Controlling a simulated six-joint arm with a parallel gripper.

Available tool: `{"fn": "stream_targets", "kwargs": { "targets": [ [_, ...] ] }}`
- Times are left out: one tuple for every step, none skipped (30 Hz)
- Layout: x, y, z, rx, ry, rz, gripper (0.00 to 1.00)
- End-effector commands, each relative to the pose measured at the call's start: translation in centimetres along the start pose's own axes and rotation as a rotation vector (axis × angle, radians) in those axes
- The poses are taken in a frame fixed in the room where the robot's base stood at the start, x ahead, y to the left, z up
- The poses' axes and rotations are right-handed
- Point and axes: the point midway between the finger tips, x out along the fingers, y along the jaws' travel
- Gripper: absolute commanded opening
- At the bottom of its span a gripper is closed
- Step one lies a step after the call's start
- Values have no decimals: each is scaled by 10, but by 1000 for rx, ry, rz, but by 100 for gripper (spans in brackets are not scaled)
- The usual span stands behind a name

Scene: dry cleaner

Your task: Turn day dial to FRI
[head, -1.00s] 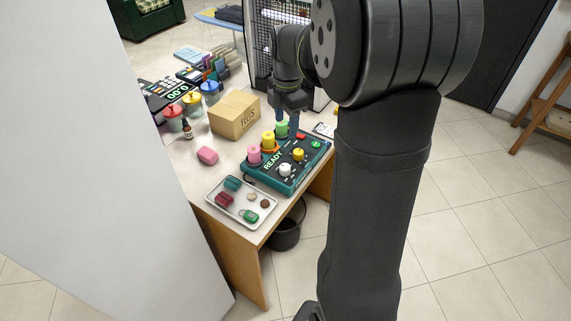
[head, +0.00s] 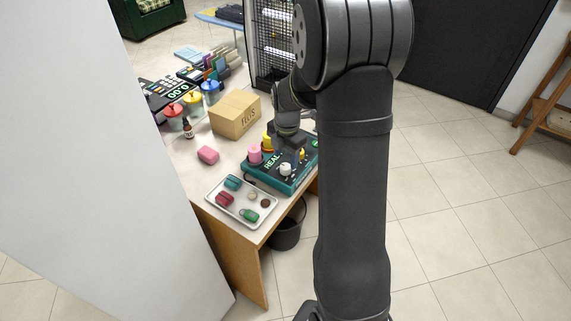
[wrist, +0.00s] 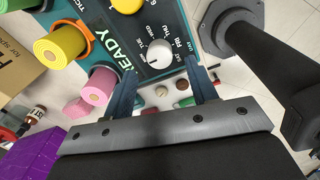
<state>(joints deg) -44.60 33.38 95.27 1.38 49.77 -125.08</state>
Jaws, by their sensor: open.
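The teal control panel (head: 268,181) sits near the table's front right corner. Its white day dial (head: 285,168) is in the wrist view (wrist: 159,50) too, ringed by small day labels, with FRI among those on its right side; I cannot tell which label it points at. My gripper (wrist: 163,88) is open and empty, its two blue-grey fingers on either side of the dial's column in the picture, apart from the dial. In the head view my gripper (head: 288,143) hangs over the panel, its fingertips partly hidden. A yellow dial (head: 302,154) stands behind the white one.
Pink (head: 254,153) and yellow (wrist: 62,42) spools stand along the panel's left edge. A white tray (head: 212,197) with several small items lies in front. A cardboard box (head: 234,115) and a pink block (head: 207,154) are to the left.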

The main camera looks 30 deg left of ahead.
Motion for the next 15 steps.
{"fn": "stream_targets", "kwargs": {
  "targets": [
    [11, -1, 0, 0, 3, -4, 53],
    [16, 0, 0, 0, 2, -3, 53],
    [21, 0, 0, 0, 2, -3, 53],
    [25, 0, 0, 0, 2, -2, 53],
    [29, 0, 0, 0, 1, -2, 53],
    [33, 0, 0, 0, 1, -2, 53],
    [36, 0, 0, 0, 1, -1, 53],
    [38, 0, 0, 0, 1, -1, 53],
    [40, 0, 0, 0, 0, -1, 53],
    [41, 0, 0, 0, 0, 0, 53],
    [42, 0, 0, 0, 0, 0, 53],
    [43, 0, 0, 0, 0, 0, 53],
    [44, 0, 0, 0, 0, 0, 53],
    [44, 0, 0, 0, 0, 0, 53],
    [44, 0, 0, 0, 0, 0, 53]
  ]
}}
